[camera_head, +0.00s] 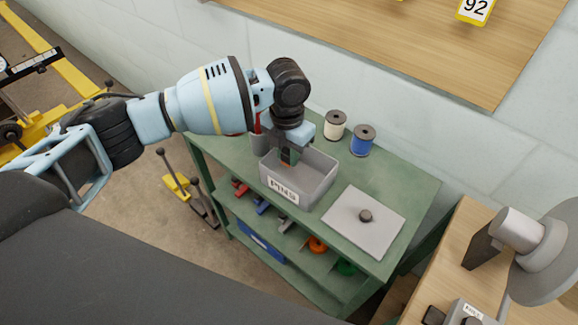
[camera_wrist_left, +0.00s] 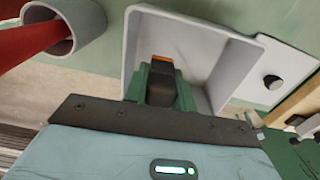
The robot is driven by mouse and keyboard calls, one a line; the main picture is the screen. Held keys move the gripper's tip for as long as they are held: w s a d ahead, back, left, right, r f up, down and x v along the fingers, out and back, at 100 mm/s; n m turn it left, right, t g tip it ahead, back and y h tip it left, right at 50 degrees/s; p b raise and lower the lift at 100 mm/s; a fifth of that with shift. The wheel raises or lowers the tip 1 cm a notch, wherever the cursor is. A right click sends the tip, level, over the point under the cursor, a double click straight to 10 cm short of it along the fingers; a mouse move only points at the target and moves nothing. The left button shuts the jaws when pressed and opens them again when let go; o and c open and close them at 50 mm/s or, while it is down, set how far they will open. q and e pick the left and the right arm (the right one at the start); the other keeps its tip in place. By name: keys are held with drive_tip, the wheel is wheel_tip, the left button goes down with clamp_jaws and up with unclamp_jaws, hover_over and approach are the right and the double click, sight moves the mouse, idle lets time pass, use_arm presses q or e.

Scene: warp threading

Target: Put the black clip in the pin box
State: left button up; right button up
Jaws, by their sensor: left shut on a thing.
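The grey pin box (camera_head: 318,192) with a "PINS" label stands on top of the green cart. My left gripper (camera_head: 289,158) points down into the box's open top from above. In the left wrist view, its green fingers (camera_wrist_left: 162,86) are shut on the black clip (camera_wrist_left: 162,68), which has an orange patch at its end. The box's inside and walls (camera_wrist_left: 205,42) surround the fingers in that view. In the head view the clip is mostly hidden by the gripper, and I cannot tell whether it touches the box floor. My right gripper is not in view.
The green cart (camera_head: 405,187) also carries a white spool (camera_head: 334,126), a blue spool (camera_head: 361,142), a grey cup (camera_head: 258,140) with red items, and a pale plate (camera_head: 345,228) with a dark knob. Its shelf holds small coloured parts. A wooden bench (camera_head: 450,250) stands at right.

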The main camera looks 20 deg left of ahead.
sight(288, 176)
use_arm(q)
drive_tip(key=shift+f, duration=2.5)
drive_tip(key=shift+f, duration=0.1)
drive_tip(key=o, duration=0.7)
drive_tip(key=shift+c, duration=0.2)
wheel_tip(288, 176, up, 12)
drive_tip(key=shift+r, duration=0.1)
